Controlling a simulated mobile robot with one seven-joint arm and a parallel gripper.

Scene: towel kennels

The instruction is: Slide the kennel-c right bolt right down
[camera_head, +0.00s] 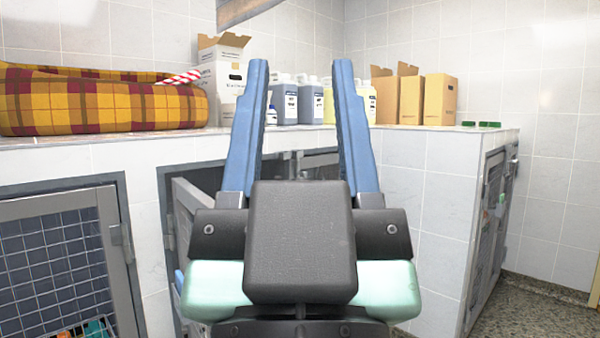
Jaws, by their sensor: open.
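My gripper (300,72) is in the middle of the view, its two blue fingers spread wide apart and pointing away from me, with nothing between them. Three kennel fronts show, and no label tells which is kennel-c. The left kennel door (55,262) is grey-framed mesh, with a small metal fitting (121,233) at its right edge. The middle kennel door (192,200) appears to stand ajar, largely hidden behind my gripper. The right kennel door (489,235) is seen at a steep angle. I cannot make out the right bolt or its position.
The tiled counter (80,160) above the kennels carries a plaid pet bed (95,105), a white box (220,75), several jugs (311,100) and brown cartons (440,98). Speckled floor (540,312) is open at the lower right.

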